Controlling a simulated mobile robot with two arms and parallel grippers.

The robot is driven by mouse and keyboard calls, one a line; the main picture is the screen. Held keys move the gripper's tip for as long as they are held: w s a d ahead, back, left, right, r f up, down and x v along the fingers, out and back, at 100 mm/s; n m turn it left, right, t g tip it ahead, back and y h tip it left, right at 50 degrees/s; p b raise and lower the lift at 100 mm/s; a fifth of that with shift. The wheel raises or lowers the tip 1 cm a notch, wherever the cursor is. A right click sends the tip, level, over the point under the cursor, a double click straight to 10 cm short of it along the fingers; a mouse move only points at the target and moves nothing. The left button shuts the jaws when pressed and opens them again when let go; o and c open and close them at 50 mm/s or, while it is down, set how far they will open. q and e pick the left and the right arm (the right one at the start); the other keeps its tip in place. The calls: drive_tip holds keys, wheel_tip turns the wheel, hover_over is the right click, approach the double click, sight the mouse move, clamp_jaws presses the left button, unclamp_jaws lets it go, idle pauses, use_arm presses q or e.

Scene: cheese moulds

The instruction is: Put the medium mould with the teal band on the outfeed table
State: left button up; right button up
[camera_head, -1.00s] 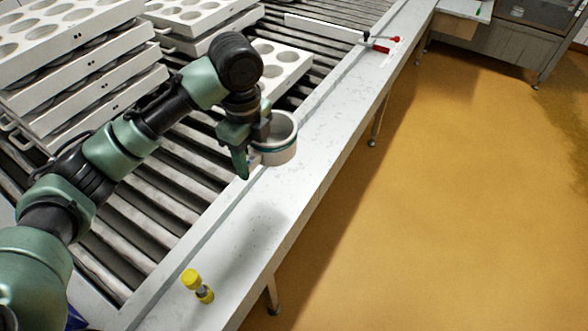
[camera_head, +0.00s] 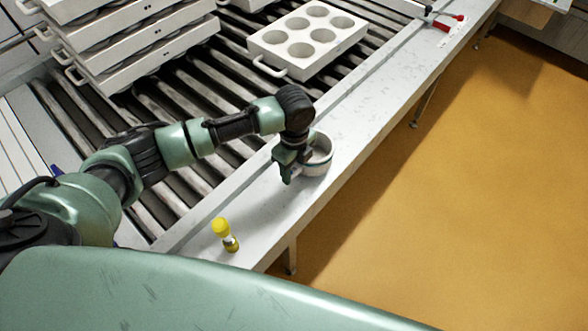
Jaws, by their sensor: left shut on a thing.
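A pale, round, open-topped mould (camera_head: 321,158) with a dark teal band low on its wall is in the head view, over the white ledge beside the rollers. My left gripper (camera_head: 297,168) is at the mould's left side, shut on its wall. The mould looks upright and empty. I cannot tell whether its base touches the ledge or hangs just above it. The gripper hides part of its left side. My right gripper is out of view. I cannot tell any outfeed table for certain.
A white block mould (camera_head: 306,43) with several round holes lies on the rollers. Stacked block moulds (camera_head: 140,40) stand at upper left. A red-handled item (camera_head: 446,22) lies farther along. Orange floor is clear at right.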

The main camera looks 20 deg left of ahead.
use_arm(q)
drive_tip(key=shift+f, duration=0.55)
drive_tip(key=o, duration=1.5)
drive_tip(key=shift+f, duration=0.15)
wheel_tip(320, 180, up, 12)
drive_tip(key=shift+r, duration=0.2)
